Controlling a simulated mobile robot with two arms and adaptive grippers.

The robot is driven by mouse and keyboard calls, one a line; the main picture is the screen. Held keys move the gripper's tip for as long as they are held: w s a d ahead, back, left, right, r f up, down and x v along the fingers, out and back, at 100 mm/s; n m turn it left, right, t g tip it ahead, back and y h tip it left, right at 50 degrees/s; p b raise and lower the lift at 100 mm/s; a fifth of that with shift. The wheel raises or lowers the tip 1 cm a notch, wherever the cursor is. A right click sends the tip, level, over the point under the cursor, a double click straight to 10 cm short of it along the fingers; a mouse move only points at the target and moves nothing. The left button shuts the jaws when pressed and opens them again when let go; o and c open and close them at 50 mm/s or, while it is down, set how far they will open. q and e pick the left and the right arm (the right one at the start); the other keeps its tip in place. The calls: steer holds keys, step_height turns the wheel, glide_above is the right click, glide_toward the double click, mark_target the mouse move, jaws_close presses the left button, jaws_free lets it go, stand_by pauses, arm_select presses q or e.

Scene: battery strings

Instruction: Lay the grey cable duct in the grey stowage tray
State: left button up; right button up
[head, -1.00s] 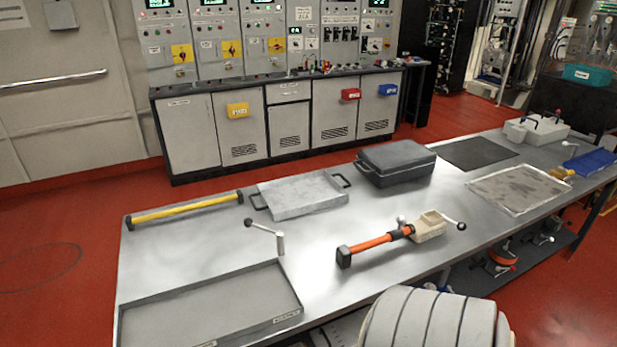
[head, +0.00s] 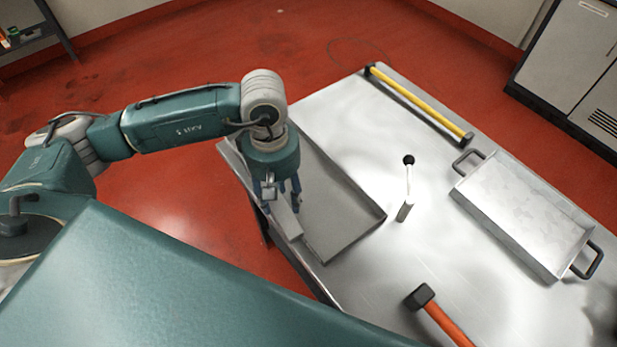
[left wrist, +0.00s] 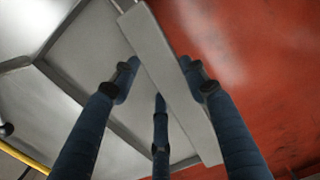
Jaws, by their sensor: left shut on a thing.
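The grey cable duct (head: 286,221) is a plain, straight, pale grey bar. My left gripper (head: 281,196) is shut on it, fingers pointing down. In the left wrist view the duct (left wrist: 168,75) runs slantwise between the blue fingers (left wrist: 160,88). The grey stowage tray (head: 338,208) is shallow, with a low rim, at the table's near left end. The duct is over the tray's outer long side, and red floor shows beyond it in the wrist view. I cannot tell whether it touches the tray. My arm and gripper hide part of the tray. My right gripper is out of view.
A white-stemmed lever with a black knob (head: 406,190) stands right of the tray. The tray's visible floor is bare.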

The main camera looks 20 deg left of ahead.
arm_select(q)
steer(key=w+a+r+m+t+y+b, duration=0.1)
steer(key=w+a+r+m, duration=0.4)
steer(key=m, duration=1.3)
steer(key=w+a+r+m+t+y+b, duration=0.1)
steer(key=w+r+m+y+b, duration=0.1)
steer(key=w+r+m, duration=1.15)
steer(key=s+f+m, duration=0.1)
steer(key=f, duration=0.7)
steer(key=s+f+m, duration=0.1)
steer(key=f, duration=0.7)
steer(key=s+f+m+p, duration=0.1)
steer(key=s+f, duration=0.1)
steer(key=f, duration=0.6)
steer(key=shift+d+f, duration=0.1)
steer(key=shift+d, duration=0.1)
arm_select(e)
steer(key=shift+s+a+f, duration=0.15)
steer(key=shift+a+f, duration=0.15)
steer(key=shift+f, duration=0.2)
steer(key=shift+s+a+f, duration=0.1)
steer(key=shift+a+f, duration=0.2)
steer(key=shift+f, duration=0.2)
